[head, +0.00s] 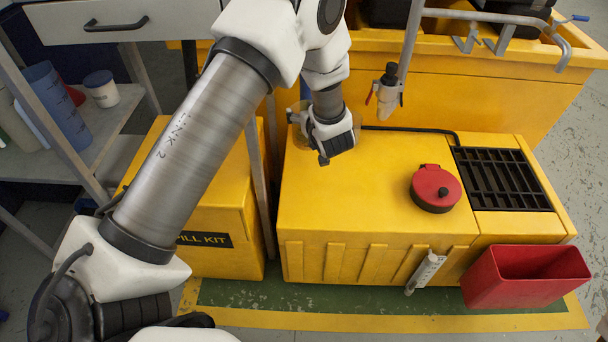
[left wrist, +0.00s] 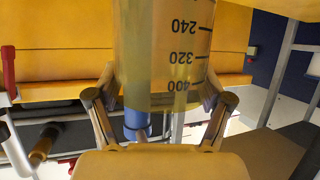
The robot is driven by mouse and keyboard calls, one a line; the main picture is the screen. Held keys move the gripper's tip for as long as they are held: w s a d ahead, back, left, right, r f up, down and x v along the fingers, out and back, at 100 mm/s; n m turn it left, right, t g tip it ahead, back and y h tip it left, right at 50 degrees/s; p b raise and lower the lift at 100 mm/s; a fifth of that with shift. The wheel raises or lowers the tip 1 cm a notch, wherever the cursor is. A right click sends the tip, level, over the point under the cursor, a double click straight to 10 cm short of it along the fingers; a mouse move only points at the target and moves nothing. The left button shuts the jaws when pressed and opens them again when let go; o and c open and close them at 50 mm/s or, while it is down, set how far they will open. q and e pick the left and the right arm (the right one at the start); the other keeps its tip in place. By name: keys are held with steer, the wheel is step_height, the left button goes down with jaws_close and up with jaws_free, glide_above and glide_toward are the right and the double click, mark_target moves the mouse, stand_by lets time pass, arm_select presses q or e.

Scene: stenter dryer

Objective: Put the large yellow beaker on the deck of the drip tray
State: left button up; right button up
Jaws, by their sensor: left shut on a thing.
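The large yellow beaker (left wrist: 165,50) is see-through with dark marks 240, 320 and 400 and fills the middle of the left wrist view. My left gripper (left wrist: 160,92) has one finger on each side of it and is shut on it. In the head view my left gripper (head: 333,142) is over the back left part of the drip tray (head: 365,205), a yellow box with a flat deck. There the beaker is mostly hidden by the gripper; I cannot tell whether it touches the deck. My right gripper is not in view.
A red round lidded can (head: 435,188) stands on the deck, left of a black grate (head: 500,180). A red open bin (head: 526,277) is at the front right. A grey pipe with a valve (head: 388,90) hangs behind. The middle of the deck is clear.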

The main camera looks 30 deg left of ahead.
mark_target(307, 141)
arm_select(q)
step_height(307, 141, down, 9)
steer(key=b, duration=0.3)
steer(key=shift+s+f, duration=0.1)
steer(key=shift+f, duration=0.3)
steer(key=shift+b, duration=0.3)
steer(key=shift+f, duration=0.15)
steer(key=o, duration=1.2)
steer(key=shift+o, duration=0.2)
